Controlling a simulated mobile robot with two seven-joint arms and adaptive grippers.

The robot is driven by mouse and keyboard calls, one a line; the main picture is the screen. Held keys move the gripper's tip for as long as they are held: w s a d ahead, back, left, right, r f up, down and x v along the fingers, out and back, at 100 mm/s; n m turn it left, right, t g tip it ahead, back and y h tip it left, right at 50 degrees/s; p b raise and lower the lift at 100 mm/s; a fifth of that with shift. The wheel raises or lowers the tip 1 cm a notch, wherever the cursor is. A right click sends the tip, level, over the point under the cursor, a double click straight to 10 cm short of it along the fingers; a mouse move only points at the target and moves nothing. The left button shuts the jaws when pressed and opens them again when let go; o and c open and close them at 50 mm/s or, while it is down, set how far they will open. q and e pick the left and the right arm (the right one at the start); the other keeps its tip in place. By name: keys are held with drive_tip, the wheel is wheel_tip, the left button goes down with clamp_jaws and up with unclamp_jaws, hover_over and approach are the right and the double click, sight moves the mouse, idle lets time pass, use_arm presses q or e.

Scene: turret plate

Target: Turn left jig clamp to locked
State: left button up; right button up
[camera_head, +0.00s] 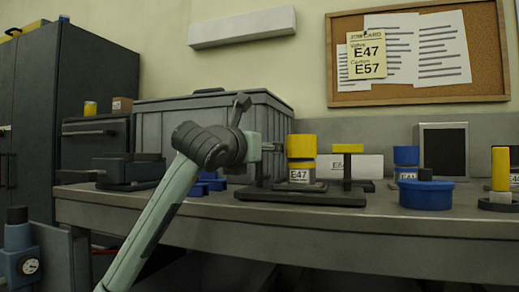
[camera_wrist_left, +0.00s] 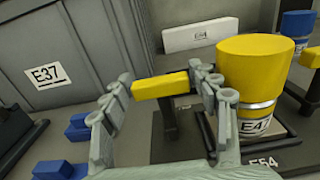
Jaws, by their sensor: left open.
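A grey crate (camera_head: 190,118) labelled E37 stands behind my left gripper. Blue blocks (camera_wrist_left: 78,127) lie near it. A white box (camera_head: 362,165) is behind the clamp. A round blue container (camera_head: 426,194) stands to the right. The grey bench (camera_head: 330,232) has a clear front strip.

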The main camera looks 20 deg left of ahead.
use_arm(q)
drive_tip(key=shift+c, duration=0.6)
drive_tip(key=c, duration=0.8)
drive_tip(key=shift+o, duration=0.2)
